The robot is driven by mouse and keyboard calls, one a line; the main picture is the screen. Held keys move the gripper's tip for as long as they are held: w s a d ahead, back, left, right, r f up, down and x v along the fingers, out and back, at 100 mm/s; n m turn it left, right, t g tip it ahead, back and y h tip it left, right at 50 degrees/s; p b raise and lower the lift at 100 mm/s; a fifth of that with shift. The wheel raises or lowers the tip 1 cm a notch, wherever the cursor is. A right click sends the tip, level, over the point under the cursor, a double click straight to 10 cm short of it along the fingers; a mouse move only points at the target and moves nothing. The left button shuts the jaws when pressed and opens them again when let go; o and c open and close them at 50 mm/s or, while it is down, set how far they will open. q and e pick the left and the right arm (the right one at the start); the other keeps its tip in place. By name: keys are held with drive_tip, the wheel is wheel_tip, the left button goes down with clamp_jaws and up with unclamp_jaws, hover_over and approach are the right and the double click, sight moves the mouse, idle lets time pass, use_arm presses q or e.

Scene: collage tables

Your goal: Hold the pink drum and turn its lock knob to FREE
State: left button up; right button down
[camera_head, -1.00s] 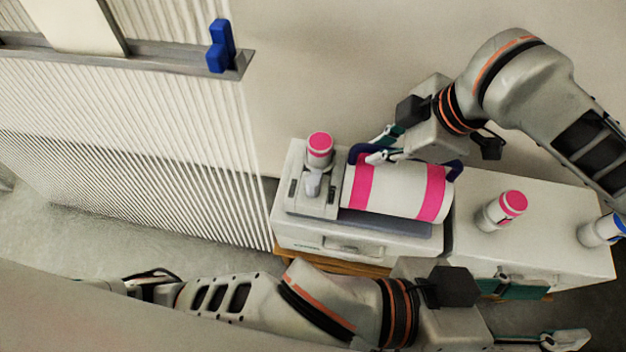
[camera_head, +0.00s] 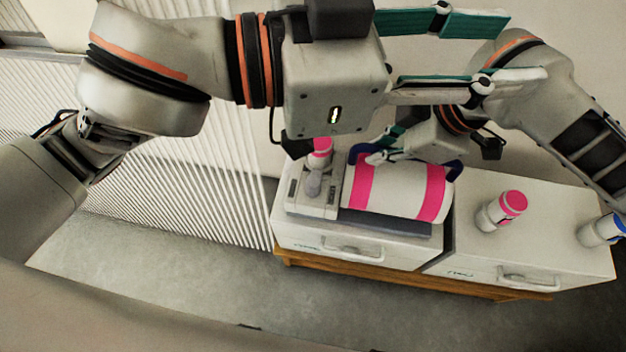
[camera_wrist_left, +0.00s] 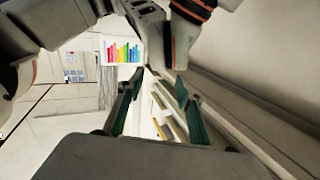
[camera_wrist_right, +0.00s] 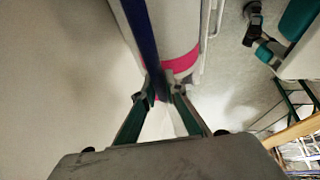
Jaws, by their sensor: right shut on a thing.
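The pink drum (camera_head: 395,188) is a white cylinder with two pink bands, lying on a grey base on the left cabinet. A dark blue bar (camera_head: 452,172) runs along its back; it also shows in the right wrist view (camera_wrist_right: 143,32). My right gripper (camera_head: 374,157) is shut on that bar; its fingers meet at it in the right wrist view (camera_wrist_right: 164,88). A small grey knob (camera_head: 313,185), likely the lock knob, stands at the base's left end; its marking is unreadable. My left gripper (camera_head: 525,48) is open and empty, raised above and right of the drum.
A pink-capped bottle (camera_head: 320,158) stands behind the knob, partly hidden by my left gripper. Another pink-capped bottle (camera_head: 502,211) and a blue-capped one (camera_head: 602,230) stand on the right cabinet (camera_head: 560,240). A ribbed white panel (camera_head: 180,190) stands to the left.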

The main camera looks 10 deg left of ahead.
use_arm(q)
drive_tip(key=w+a+f+m+y, duration=0.2)
drive_tip(key=w+a+f+y, duration=0.1)
drive_tip(key=f, duration=0.1)
drive_tip(key=n+g+y, duration=0.6)
drive_tip(key=n+y, duration=0.7)
drive_tip(key=n, duration=0.2)
hover_over(313, 181)
wheel_tip(313, 181, down, 22)
wheel_tip(313, 181, down, 11)
clamp_jaws()
